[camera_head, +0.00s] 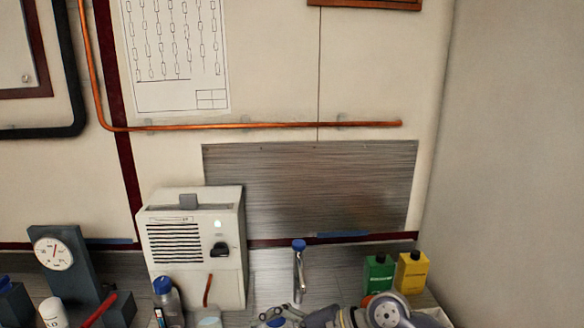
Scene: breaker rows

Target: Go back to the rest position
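Grey, rounded arm parts (385,312) show at the bottom edge, right of centre, and look like my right arm. Small dark linkages (290,311) at their left end may belong to my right gripper. The frame edge cuts them off, so its fingertips and anything between them are hidden. My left gripper is not in view.
A beige box (160,240) with a dark knob stands against the wall. A dial gauge (53,254) is at left. A bottle (166,298), a blue-topped tap (299,262), a green bottle (378,273) and a yellow bottle (411,272) line the counter. A copper pipe (260,126) crosses the wall.

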